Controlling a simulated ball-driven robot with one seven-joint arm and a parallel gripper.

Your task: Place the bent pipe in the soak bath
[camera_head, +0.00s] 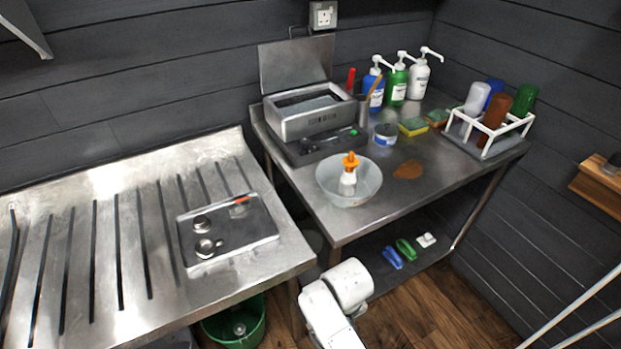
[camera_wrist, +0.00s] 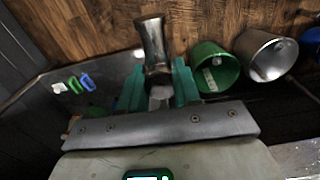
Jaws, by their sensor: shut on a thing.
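In the wrist view a shiny metal pipe piece with a flared end, seemingly the bent pipe (camera_wrist: 153,45), stands between the teal fingers of my gripper (camera_wrist: 158,82). The fingers are shut on it, hiding its lower part. In the head view the gripper and pipe do not show; only my white arm is visible at the bottom. A steel box with a raised lid, seemingly the soak bath (camera_head: 310,122), stands at the back left of the right-hand bench. Its opening is dark inside, and its contents are unclear.
A clear bowl (camera_head: 340,198) with an orange-topped bottle (camera_head: 349,175) stands in front of the box. Pump bottles (camera_head: 396,85) and a white rack (camera_head: 488,138) are behind and right. A drainboard (camera_head: 100,255) is left; a green bucket (camera_head: 232,325) is on the floor.

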